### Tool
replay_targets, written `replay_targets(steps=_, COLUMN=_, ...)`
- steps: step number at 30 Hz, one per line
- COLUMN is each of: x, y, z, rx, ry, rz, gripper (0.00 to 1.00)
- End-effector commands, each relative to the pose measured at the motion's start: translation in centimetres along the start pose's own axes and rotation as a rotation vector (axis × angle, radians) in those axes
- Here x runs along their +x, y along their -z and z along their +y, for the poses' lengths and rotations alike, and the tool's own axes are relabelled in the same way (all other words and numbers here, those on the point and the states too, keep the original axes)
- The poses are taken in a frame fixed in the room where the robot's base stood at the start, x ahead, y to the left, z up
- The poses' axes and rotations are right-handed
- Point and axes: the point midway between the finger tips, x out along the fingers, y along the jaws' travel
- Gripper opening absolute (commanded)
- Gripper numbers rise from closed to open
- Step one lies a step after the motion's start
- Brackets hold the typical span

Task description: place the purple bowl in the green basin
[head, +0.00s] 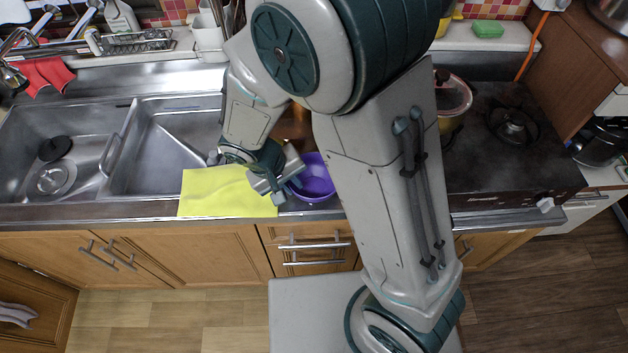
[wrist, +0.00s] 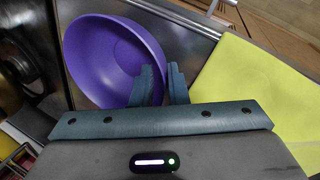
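The purple bowl (head: 317,180) is at the counter's front, right of the yellow sheet and partly hidden by my arm. In the wrist view the purple bowl (wrist: 112,58) fills the upper left and looks empty. My gripper (head: 279,185) is at the bowl's left side. In the wrist view my gripper (wrist: 163,80) has its fingers close together at the rim, one inside the bowl and one outside, so it looks shut on the rim. I cannot tell whether the bowl is off the counter. I see no green basin in either view.
A yellow sheet (head: 222,193) lies left of the bowl, also visible in the wrist view (wrist: 262,95). A steel double sink (head: 122,150) is further left. A dark stove (head: 500,160) with a pot (head: 453,97) is right of my arm. A dish rack (head: 140,42) stands behind the sink.

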Motion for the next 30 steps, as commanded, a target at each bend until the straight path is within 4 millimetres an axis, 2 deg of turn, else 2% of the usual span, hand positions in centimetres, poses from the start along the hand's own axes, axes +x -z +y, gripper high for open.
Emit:
replay_targets(steps=1, x=0.0, y=0.0, z=0.0, rx=0.0, ry=0.0, rz=0.0, gripper=0.13)
replay_targets(steps=3, x=0.0, y=0.0, z=0.0, rx=0.0, ry=0.0, rz=0.0, gripper=0.0)
replay_targets(steps=19, x=-0.6, y=0.1, z=0.2, rx=0.0, ry=0.0, rz=0.002, gripper=0.0)
replay_targets(steps=23, x=-1.8, y=0.1, z=0.6, rx=0.002, ry=0.001, rz=0.004, gripper=0.0)
replay_targets(steps=27, x=-4.0, y=0.1, z=1.5, rx=0.003, ry=0.002, rz=0.007, gripper=0.0)
replay_targets(steps=30, x=-4.4, y=-1.3, z=3.3, rx=0.005, ry=0.001, rz=0.003, gripper=0.0)
